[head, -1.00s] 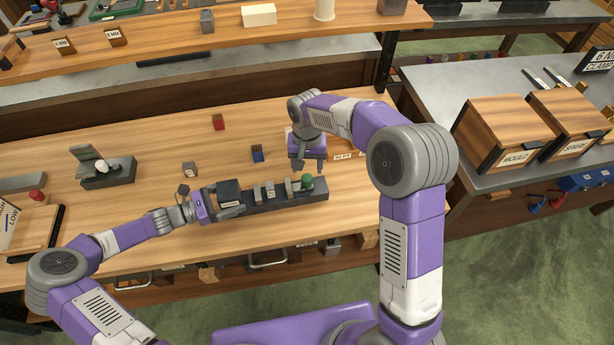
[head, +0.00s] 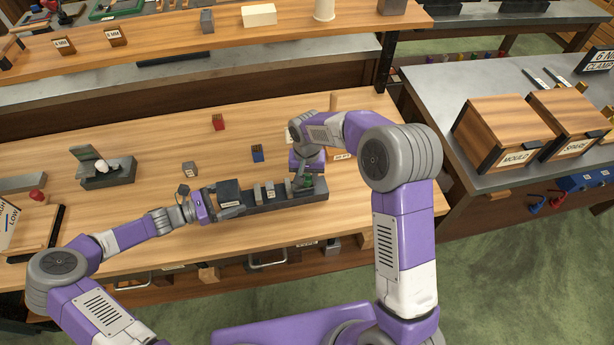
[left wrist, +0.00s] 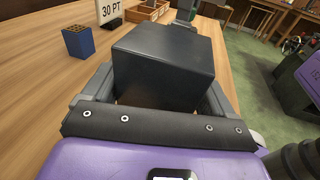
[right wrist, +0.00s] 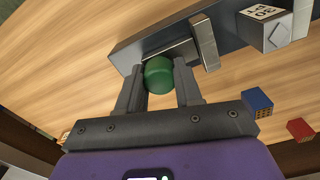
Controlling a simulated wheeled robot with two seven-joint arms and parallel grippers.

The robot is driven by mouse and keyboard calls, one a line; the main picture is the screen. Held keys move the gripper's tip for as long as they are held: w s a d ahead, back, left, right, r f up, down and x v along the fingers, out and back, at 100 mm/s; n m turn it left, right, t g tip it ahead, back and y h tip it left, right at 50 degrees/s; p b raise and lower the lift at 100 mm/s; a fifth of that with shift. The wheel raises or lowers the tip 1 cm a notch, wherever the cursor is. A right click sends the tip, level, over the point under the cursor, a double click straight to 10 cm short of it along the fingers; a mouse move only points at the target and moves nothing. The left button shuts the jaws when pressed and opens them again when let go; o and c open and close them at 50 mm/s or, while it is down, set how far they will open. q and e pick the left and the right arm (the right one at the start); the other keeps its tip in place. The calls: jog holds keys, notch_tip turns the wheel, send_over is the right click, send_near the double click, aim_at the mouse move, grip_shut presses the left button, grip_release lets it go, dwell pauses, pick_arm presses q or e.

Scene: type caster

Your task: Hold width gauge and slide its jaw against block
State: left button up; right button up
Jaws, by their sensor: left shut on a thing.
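The width gauge (head: 262,205) is a long dark bar on the wooden bench with a dark block-shaped head (head: 228,190) at its left end. My left gripper (head: 222,205) is shut on that head, which fills its jaws in the left wrist view (left wrist: 165,65). A green knob (right wrist: 158,76) sits near the bar's right end, beside an upright metal jaw (right wrist: 205,42). A light grey labelled block (right wrist: 266,30) stands further along the bar. My right gripper (right wrist: 160,90) points down with its fingers on either side of the knob; contact is unclear.
A dark fixture (head: 107,172) stands at left. Wooden boxes (head: 508,132) are on the right-hand table. The bench front is mostly clear.

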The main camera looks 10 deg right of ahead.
aim_at(294, 187)
jog(key=shift+c, duration=1)
jog(key=a, duration=0.4)
jog(key=o, duration=1)
jog(key=shift+c, duration=0.2)
notch_tip(294, 187, up, 12)
jog(key=shift+s, duration=0.1)
